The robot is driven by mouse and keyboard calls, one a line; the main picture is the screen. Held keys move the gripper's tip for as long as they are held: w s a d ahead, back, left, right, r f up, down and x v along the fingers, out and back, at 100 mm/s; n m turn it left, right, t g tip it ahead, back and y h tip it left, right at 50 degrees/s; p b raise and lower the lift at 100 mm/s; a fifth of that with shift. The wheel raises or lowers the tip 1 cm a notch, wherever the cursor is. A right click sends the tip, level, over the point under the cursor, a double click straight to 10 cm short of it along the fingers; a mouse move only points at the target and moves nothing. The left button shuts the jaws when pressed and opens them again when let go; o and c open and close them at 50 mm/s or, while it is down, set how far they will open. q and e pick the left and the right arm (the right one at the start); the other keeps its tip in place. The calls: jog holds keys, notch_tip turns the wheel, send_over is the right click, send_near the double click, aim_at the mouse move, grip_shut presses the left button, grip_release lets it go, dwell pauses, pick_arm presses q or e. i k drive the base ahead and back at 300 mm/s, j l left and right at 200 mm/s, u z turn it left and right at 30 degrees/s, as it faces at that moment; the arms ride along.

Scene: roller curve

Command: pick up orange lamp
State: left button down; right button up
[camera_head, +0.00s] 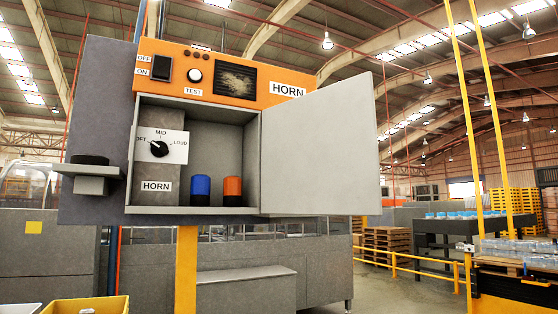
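The orange lamp (232,189) stands upright on a dark base inside an open grey cabinet (252,160), on its floor near the right inner side. A blue lamp (200,189) of similar shape stands just left of it, with a small gap between them. The cabinet door (320,150) is swung open to the right. Neither of my grippers shows in the head view.
Left of the lamps are a dial (159,148) and a HORN label. An orange panel (220,78) with a switch, button and screen sits above. A small grey shelf (88,172) with a black item juts out at left. A yellow bin (87,305) is at lower left.

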aim_at(232, 185)
jog(key=i+l+u, duration=0.1)
jog(key=u, duration=0.35)
jog(key=i+l+u, duration=0.1)
jog(key=u, duration=0.35)
jog(key=l+u, duration=0.25)
jog(key=u, duration=0.15)
jog(key=i+l+u, duration=0.1)
jog(key=l+u, duration=0.2)
jog(key=l, duration=0.2)
jog(key=l+u, duration=0.3)
jog(key=l, duration=0.25)
jog(key=l+u, duration=0.15)
jog(key=l, duration=1.7)
jog(key=k+j, duration=0.2)
jog(key=k, duration=0.15)
